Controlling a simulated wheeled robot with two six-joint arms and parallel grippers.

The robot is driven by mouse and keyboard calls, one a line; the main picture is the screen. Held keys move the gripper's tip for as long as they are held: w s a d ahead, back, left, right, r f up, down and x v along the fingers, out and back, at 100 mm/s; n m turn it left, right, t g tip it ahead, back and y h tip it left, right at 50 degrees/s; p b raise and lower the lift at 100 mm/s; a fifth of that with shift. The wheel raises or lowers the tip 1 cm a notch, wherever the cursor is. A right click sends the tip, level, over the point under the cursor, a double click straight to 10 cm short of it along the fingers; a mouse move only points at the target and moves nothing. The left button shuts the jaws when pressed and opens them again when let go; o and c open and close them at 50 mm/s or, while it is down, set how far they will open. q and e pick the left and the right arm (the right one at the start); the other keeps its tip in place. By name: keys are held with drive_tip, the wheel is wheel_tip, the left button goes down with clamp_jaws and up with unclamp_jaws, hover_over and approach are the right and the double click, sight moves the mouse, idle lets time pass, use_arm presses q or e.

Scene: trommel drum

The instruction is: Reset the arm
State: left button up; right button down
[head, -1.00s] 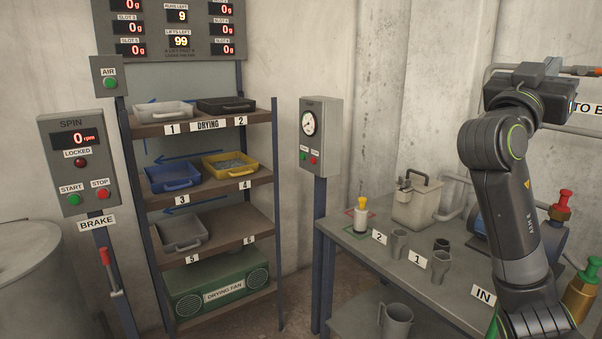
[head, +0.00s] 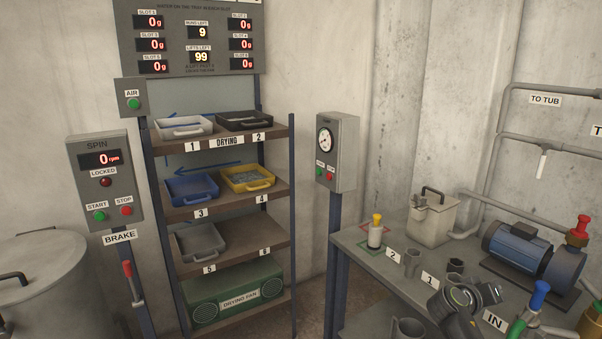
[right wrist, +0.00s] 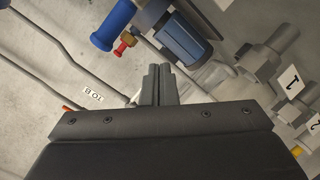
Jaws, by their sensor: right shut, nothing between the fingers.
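My right gripper (right wrist: 159,84) shows in the right wrist view with its two dark fingers together and nothing between them. In that view a blue pump motor (right wrist: 182,40), a blue valve handle (right wrist: 112,25) and a red knob lie beyond the fingers, apart from them. In the head view part of my right arm shows low at the lower right, over the front of the bench; its fingers cannot be made out there. My left arm and gripper are not in view.
The grey bench (head: 405,285) carries a yellow-capped bottle (head: 376,231), a lidded box (head: 433,218), dark cups and the blue motor (head: 520,252). Pipes and coloured valve handles crowd its right side. A drying rack (head: 228,142) with trays stands left. A gauge box (head: 338,152) stands between them.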

drive_tip(key=w+a+r+n+t+y, duration=0.4)
drive_tip(key=w+a+t+y, duration=0.2)
drive_tip(key=a+y, duration=0.15)
drive_tip(key=w+a+r+n+t+y, duration=0.3)
drive_tip(key=w+a+t+y, duration=0.35)
drive_tip(key=a, duration=0.25)
drive_tip(key=s+d+f+m+g+h, duration=0.15)
drive_tip(key=s+f, duration=0.25)
drive_tip(key=f, duration=0.7)
drive_tip(key=s+d+f+n+g, duration=0.1)
drive_tip(key=s+f+g, duration=0.15)
drive_tip(key=f, duration=0.75)
drive_tip(key=s+f+m+g, duration=0.1)
drive_tip(key=s+f+g, duration=0.1)
drive_tip(key=s+f, duration=0.75)
drive_tip(key=s+f+m+g, duration=0.1)
drive_tip(key=s+f+g, duration=0.2)
drive_tip(key=s+f, duration=0.65)
drive_tip(key=s+a+f+g, duration=0.1)
drive_tip(key=s+f+g, duration=0.3)
drive_tip(key=s+f, duration=1.3)
drive_tip(key=s+a+f+g, duration=0.2)
drive_tip(key=s, duration=1.1)
drive_tip(key=s+a+f+m+g, duration=0.1)
drive_tip(key=s+a+f+g, duration=0.1)
drive_tip(key=s, duration=1)
drive_tip(key=shift+s+f, duration=0.4)
drive_tip(key=shift+f, duration=0.45)
